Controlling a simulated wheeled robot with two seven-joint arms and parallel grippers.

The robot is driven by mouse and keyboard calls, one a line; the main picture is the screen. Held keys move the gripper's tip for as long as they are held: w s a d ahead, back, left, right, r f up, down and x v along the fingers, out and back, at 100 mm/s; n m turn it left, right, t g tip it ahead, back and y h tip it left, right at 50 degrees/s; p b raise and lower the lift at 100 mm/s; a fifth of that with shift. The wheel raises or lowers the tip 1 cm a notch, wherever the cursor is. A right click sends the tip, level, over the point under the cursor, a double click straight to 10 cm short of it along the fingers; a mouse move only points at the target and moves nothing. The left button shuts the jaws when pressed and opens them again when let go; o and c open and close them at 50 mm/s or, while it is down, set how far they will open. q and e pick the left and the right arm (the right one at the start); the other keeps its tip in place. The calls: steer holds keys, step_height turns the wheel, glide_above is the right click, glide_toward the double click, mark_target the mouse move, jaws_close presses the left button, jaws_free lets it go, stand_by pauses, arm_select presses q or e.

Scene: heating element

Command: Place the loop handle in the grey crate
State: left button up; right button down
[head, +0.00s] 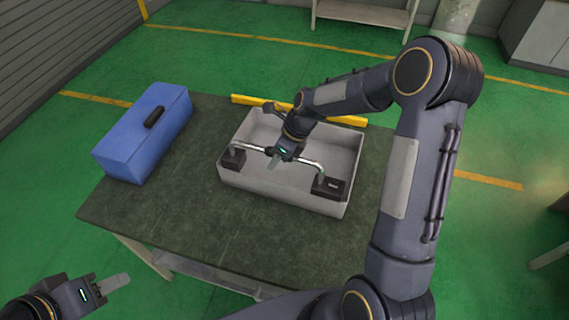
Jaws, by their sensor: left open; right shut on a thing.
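The loop handle is a silver bent bar (308,162) with a dark block at each end, (329,187) being the right one. It lies within the outline of the grey crate (285,195), which stands on the table. I cannot tell whether its blocks touch the crate floor. My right gripper (275,163) reaches down over the crate and is shut on the bar near its middle; the fingers partly hide it. My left gripper (112,284) is open and empty, low at the left, off the table's near-left side and far from the crate.
A blue box (145,135) with a dark handle stands at the table's left. A yellow bar (300,111) lies along the back edge behind the crate. The dark table top (210,228) is clear in front. My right arm spans the right side.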

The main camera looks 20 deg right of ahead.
steer(key=w+d+f+b, duration=0.1)
steer(key=f+b, duration=0.1)
steer(key=f, duration=0.1)
steer(key=w+d+f+b, duration=0.1)
steer(key=w+f+b, duration=0.1)
steer(key=f, duration=0.1)
steer(key=w+d+f+b, duration=0.2)
steer(key=f+b, duration=0.1)
steer(key=f, duration=0.1)
steer(key=shift+w, duration=0.25)
steer(key=shift+r, duration=0.2)
steer(key=shift+f, duration=0.15)
steer(key=c, duration=1.1)
jaws_free()
steer(key=shift+c, duration=0.2)
